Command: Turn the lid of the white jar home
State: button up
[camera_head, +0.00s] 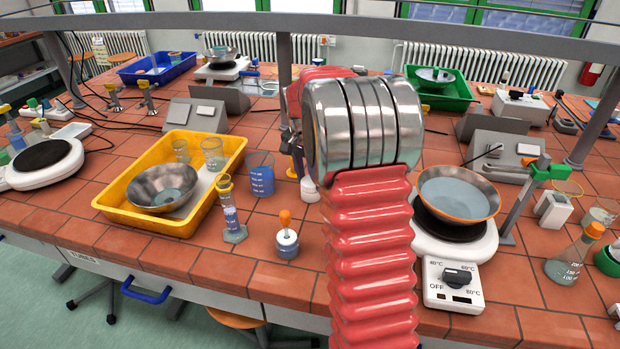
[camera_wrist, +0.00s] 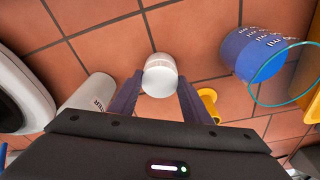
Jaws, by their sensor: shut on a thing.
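The white lid (camera_wrist: 160,80) shows between my fingertips in the wrist view, with a flat round top and a finely ribbed side. My gripper (camera_wrist: 162,92) is shut on it, one dark finger on each side. The jar's body below is mostly hidden by the lid, and I cannot tell how far the lid is turned. In the head view my arm hides most of the gripper and jar. A small white part (camera_head: 309,190), seemingly the jar, shows on the bench just left of my red arm sleeve.
A blue beaker (camera_head: 260,174) stands close to the left, and a hotplate (camera_head: 460,245) with a bowl stands to the right. A white lettered cylinder (camera_wrist: 92,92) lies near my fingers in the wrist view. A yellow tray (camera_head: 115,205) is farther left.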

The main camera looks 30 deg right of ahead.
jog(key=shift+s+f, duration=0.1)
jog(key=shift+f, duration=0.05)
jog(key=shift+m+g, duration=0.4)
jog(key=shift+m, duration=1.9)
jog(key=shift+w+m+g, duration=0.15)
jog(key=shift+m, duration=1)
jog(key=shift+w+m+g, duration=0.15)
jog(key=shift+m, duration=1)
jog(key=shift+m+y, duration=0.3)
jog(key=shift+m, duration=2)
